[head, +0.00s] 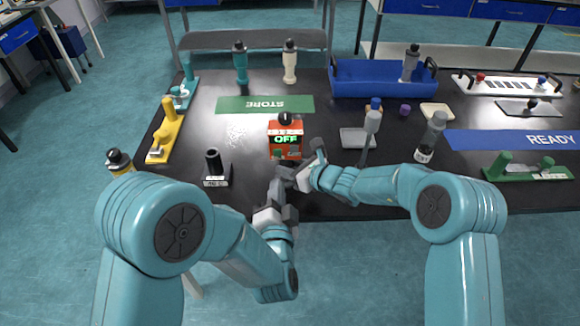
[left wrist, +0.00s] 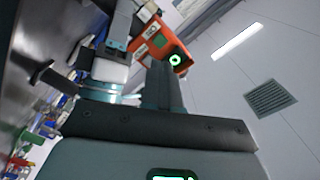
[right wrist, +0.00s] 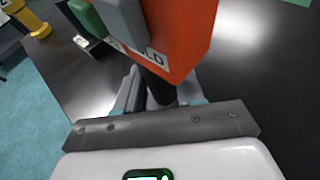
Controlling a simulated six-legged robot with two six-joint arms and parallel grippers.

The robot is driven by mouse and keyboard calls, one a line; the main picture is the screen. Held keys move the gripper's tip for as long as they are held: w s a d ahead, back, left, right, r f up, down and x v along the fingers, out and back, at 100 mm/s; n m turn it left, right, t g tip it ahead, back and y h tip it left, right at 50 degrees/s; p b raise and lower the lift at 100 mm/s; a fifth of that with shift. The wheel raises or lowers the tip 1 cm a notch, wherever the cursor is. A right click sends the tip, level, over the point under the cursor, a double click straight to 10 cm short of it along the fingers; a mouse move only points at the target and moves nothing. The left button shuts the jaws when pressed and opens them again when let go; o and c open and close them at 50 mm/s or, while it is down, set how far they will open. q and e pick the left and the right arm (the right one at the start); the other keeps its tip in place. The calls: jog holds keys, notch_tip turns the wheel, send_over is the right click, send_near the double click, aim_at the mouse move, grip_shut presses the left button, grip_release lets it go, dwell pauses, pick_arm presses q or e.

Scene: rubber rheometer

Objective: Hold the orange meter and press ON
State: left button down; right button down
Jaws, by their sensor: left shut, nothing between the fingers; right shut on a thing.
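The orange meter (head: 285,140) stands upright on the black bench, its display reading OFF in green. It also shows in the left wrist view (left wrist: 163,46) and, close up, in the right wrist view (right wrist: 182,30). A green button (head: 277,154) sits low on its front. My right gripper (right wrist: 158,98) is shut on the meter's dark grip, just below the label ending in "LD". My left gripper (head: 281,172) is shut and empty, just in front of the meter's lower front. Whether its tip touches the button cannot be told.
A green STORE strip (head: 264,104) lies behind the meter. A grey tray (head: 355,139) and a grey bottle (head: 431,137) are to the right. A blue bin (head: 383,80) is at the back right.

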aim_at(277, 153)
dwell(0.3)
pick_arm(q)
jog(key=s+d+f+m+g+h, duration=0.3)
jog(key=d+f+m+g+h, duration=0.35)
jog(key=d+m, duration=0.2)
pick_arm(e)
jog(key=shift+r, duration=0.1)
pick_arm(q)
jog(key=w+a+r+m+g, duration=0.2)
jog(key=a+r+m, duration=0.2)
jog(key=a+r, duration=0.45)
jog(key=w+f, duration=0.1)
jog(key=w, duration=0.7)
jog(key=shift+w+a, duration=0.3)
dwell(1.0)
